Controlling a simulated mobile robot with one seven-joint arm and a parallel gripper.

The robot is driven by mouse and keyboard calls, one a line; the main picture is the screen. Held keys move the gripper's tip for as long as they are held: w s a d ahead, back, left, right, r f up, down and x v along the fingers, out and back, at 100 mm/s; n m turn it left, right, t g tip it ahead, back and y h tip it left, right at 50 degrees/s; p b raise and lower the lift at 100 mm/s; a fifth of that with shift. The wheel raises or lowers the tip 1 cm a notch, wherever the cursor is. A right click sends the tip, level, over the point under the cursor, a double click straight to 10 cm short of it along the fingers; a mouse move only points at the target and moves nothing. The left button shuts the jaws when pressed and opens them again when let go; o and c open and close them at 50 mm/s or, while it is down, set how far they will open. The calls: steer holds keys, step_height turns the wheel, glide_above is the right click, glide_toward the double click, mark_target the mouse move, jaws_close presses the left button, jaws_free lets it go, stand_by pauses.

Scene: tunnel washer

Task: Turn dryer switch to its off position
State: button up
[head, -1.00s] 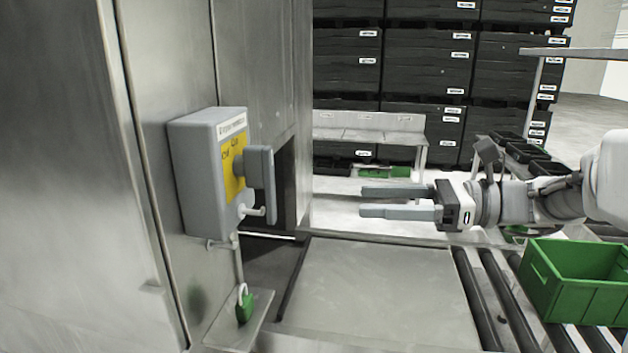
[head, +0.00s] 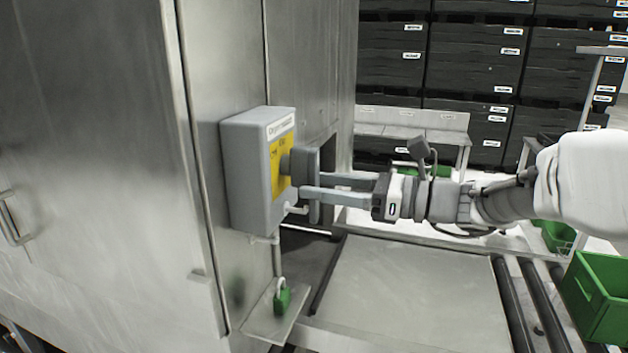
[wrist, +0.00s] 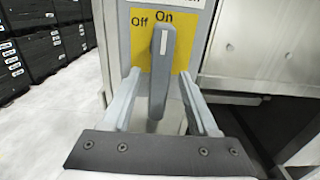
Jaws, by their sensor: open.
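The dryer switch box (head: 248,170) is grey and fixed to the steel cabinet wall, with a yellow plate (head: 281,165) on its face. Its grey switch handle (head: 305,172) sticks out towards my gripper. In the wrist view the handle (wrist: 164,70) stands nearly upright, its white mark pointing to "On"; "Off" is printed to its left. My gripper (head: 318,185) is open, with its fingertips at the handle. In the wrist view one finger (wrist: 122,100) is on each side of the handle, with gaps between; contact is not visible.
A flat steel plate (head: 415,290) and rollers lie below my arm. A green crate (head: 598,295) is at right, and black crates (head: 465,80) are stacked behind.

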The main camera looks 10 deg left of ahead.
steer(key=shift+a, duration=0.85)
jaws_close()
stand_by(0.8)
